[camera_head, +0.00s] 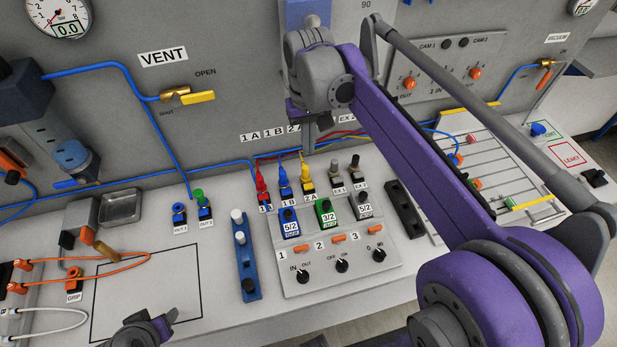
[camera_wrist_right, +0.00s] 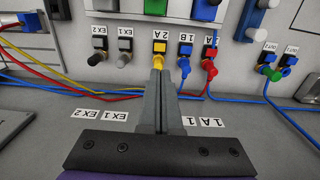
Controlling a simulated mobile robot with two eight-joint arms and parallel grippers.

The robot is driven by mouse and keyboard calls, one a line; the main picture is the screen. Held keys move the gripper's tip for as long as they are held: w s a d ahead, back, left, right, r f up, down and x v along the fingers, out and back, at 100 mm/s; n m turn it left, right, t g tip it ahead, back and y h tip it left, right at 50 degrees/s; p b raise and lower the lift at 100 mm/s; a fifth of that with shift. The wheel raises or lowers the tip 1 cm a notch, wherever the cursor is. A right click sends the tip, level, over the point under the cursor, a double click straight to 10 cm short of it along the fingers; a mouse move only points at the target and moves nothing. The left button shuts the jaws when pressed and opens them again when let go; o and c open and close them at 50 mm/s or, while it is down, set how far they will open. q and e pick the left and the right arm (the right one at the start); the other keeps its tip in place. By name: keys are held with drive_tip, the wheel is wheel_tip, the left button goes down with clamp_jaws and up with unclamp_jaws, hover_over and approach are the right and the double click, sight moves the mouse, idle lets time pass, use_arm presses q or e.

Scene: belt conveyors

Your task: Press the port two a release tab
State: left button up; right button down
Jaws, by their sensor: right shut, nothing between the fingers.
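Port two a is the black fitting with a yellow release tab (camera_head: 306,185) under the 2A label. It also shows in the wrist view, where the yellow tab (camera_wrist_right: 160,48) has a yellow tube at its mouth. My right gripper (camera_wrist_right: 158,73) is shut and empty. Its fingertips are in line with the port, close to the yellow tube end; I cannot tell whether they touch. In the head view my right gripper (camera_head: 309,146) points down behind the port and partly hides the wall labels.
Blue port 1B (camera_head: 282,180) and red port 1A (camera_head: 262,187) stand close on the left. Grey ports EX1 (camera_head: 334,172) and EX2 (camera_head: 354,169) stand close on the right. Tubes run behind the ports. A green valve block (camera_head: 326,211) lies in front.

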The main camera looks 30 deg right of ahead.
sight(309, 187)
use_arm(q)
drive_tip(key=shift+s+f+b, duration=0.15)
drive_tip(key=shift+f+b, duration=0.2)
drive_tip(key=shift+f, duration=0.1)
use_arm(e)
wheel_tip(309, 187, down, 13)
drive_tip(key=shift+f, duration=0.15)
